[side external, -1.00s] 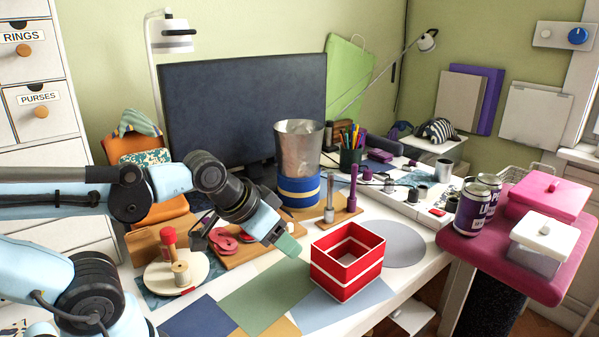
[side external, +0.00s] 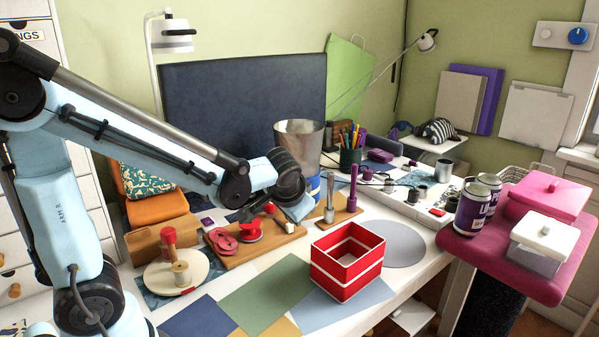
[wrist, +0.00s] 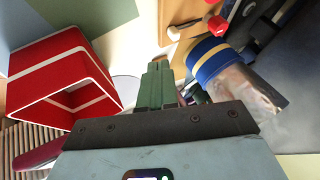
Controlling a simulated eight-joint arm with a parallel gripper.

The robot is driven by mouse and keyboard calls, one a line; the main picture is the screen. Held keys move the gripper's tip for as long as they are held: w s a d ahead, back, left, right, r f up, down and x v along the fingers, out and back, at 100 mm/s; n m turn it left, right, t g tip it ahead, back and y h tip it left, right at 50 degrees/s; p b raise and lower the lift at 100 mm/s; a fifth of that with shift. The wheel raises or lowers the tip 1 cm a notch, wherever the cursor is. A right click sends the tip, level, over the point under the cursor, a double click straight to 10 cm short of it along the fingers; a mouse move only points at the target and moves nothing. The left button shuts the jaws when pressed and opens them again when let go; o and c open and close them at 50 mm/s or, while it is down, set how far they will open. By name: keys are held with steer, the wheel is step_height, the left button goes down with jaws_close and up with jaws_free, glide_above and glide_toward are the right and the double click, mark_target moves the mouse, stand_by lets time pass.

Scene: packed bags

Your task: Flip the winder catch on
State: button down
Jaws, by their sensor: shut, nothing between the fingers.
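A wooden board (side external: 228,255) on the desk carries a red spool-like piece (side external: 250,231) and a flat red piece (side external: 222,240); I take this for the winder. A small pale-tipped piece (side external: 290,227) sits at the board's right end. It looks like the wood-and-white lever (wrist: 183,29) at the top of the wrist view; I cannot tell for sure that it is the catch, or which way it is set. My gripper (wrist: 160,68) is shut and empty, its green fingers together.
An open red box (side external: 347,262) stands right of the board. A metal bin (side external: 299,145) with a blue and yellow band (wrist: 208,58) stands close behind my gripper. Upright tools (side external: 352,190) stand to its right. The front mats (side external: 262,296) are clear.

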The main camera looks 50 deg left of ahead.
steer(key=shift+w+a+f+y, duration=0.3)
steer(key=shift+w+a, duration=0.1)
steer(key=shift+f, duration=0.1)
glide_toward(294, 232)
steer(key=shift+x, duration=2.5)
steer(key=shift+w+d, duration=0.1)
steer(key=shift+d, duration=0.05)
steer(key=shift+a, duration=1.55)
steer(key=v, duration=1)
